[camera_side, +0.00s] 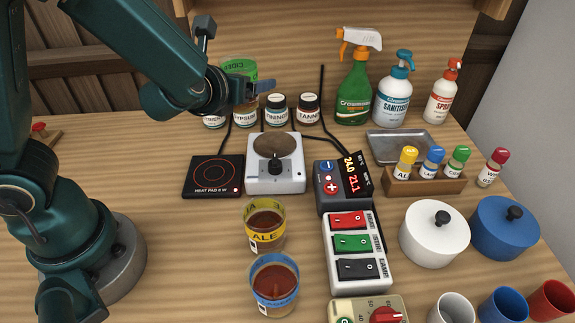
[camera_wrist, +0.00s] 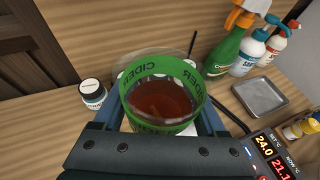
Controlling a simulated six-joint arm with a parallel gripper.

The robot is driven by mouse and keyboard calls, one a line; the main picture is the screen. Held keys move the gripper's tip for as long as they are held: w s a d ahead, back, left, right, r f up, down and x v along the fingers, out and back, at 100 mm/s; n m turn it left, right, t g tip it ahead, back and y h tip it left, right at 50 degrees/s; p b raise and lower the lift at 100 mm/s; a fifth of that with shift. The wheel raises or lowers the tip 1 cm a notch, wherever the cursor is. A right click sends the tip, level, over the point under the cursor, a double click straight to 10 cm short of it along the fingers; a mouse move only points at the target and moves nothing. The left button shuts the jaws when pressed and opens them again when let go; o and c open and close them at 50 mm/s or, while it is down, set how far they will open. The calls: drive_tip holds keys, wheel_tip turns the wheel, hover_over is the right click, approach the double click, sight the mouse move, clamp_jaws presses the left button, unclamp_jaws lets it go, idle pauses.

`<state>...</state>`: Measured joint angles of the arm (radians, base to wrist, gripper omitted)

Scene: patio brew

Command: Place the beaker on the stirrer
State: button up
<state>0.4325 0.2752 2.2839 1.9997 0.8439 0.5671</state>
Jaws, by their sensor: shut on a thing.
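My gripper (camera_side: 258,88) is shut on a clear beaker with a green CIDER band (camera_side: 239,68) and brown-red liquid. The beaker is held up in the air, roughly upright, partly hidden behind my gripper in the side view. In the wrist view the green-banded beaker (camera_wrist: 163,93) sits between my two fingers. The stirrer (camera_side: 276,177) is a white box with a round metal plate and a dark knob on its front. Its plate looks empty. The beaker is above and behind the stirrer in the side view; the exact gap cannot be told.
A black heat pad (camera_side: 213,177) lies left of the stirrer, a temperature controller (camera_side: 340,187) right. Small labelled jars (camera_side: 276,110) and spray bottles (camera_side: 354,93) stand behind. ALE (camera_side: 265,236) and blue-banded (camera_side: 275,284) beakers stand in front, beside a switch strip (camera_side: 355,250).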

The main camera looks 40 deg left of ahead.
drive_tip(key=m+h, duration=0.2)
drive_tip(key=t, duration=0.1)
hover_over(283, 136)
drive_tip(key=shift+h, duration=0.3)
wheel_tip(283, 136, down, 4)
drive_tip(key=shift+f, duration=2.05)
drive_tip(key=shift+f, duration=0.2)
drive_tip(key=o, duration=1.6)
drive_tip(key=shift+c, duration=0.2)
